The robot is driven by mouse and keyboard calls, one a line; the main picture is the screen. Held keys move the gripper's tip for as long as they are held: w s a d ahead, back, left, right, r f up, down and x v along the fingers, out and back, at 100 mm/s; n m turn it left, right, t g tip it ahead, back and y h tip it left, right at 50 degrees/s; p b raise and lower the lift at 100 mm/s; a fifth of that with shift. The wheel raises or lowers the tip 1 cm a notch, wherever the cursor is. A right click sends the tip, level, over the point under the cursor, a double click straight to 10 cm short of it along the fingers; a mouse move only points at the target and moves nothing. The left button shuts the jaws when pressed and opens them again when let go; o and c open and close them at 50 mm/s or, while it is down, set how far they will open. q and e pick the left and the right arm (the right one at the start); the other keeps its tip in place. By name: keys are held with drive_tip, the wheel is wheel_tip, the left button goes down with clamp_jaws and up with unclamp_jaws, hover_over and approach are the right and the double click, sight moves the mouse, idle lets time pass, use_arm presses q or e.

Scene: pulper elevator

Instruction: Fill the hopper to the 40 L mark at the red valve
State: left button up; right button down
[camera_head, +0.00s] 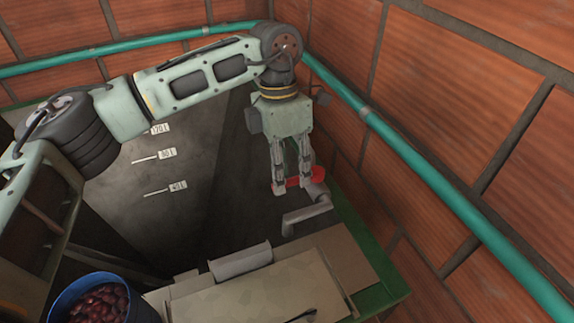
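The red valve (318,174) is a flat red handle on a grey pipe (308,213) at the hopper's right side. My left gripper (292,187) points down at the valve, its two fingers apart with red showing between and beside them. The fingers hide part of the valve, and I cannot tell whether they touch it. The hopper (180,215) has grey sloping walls with labelled level lines, the lowest being the 40 L mark (178,186). The 80 L mark (167,153) and the 120 L mark (160,128) are above it. I see no clear liquid surface. My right gripper is out of view.
A blue bucket (62,304) of dark red cherries stands at the bottom left. A teal pipe (430,172) runs along the brick walls (480,90), close to my arm. A light board (255,296) and green frame edge (384,297) lie in front.

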use_arm(q)
drive_tip(key=shift+f, duration=0.35)
drive_tip(key=c, duration=0.7)
drive_tip(key=shift+r, duration=0.1)
clamp_jaws()
drive_tip(key=shift+d, duration=0.1)
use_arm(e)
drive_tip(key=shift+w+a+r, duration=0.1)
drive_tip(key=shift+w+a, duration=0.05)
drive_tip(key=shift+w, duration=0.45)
